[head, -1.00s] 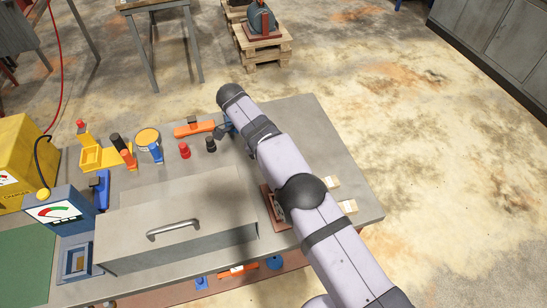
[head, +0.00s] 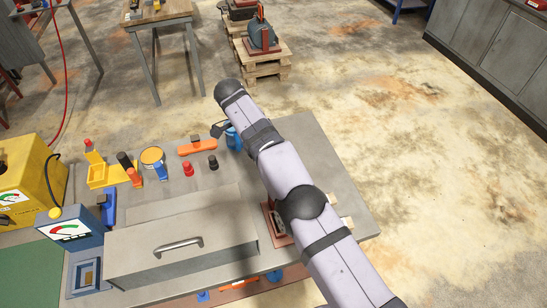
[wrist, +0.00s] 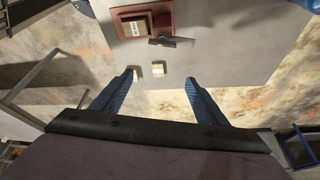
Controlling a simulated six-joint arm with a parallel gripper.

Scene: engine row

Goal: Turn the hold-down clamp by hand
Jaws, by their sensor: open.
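A reddish base plate (wrist: 165,18) lies at the top of the wrist view. It bears a pale block (wrist: 135,27), and a dark handle-like bar (wrist: 172,42) sticks out beside it; I take this to be the clamp, but cannot be sure. In the head view the reddish plate (head: 273,226) is mostly hidden behind my arm. My gripper (wrist: 158,77) is open, its two blue fingers wide apart with nothing gripped. It shows only in part in the head view (head: 228,132), above the far part of the bench and beyond the plate.
Two small pale blocks (wrist: 158,69) lie near the bench edge. A grey box with a handle (head: 180,245) fills the near bench. An orange bar (head: 197,148), red and black knobs and yellow holders stand left of my arm.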

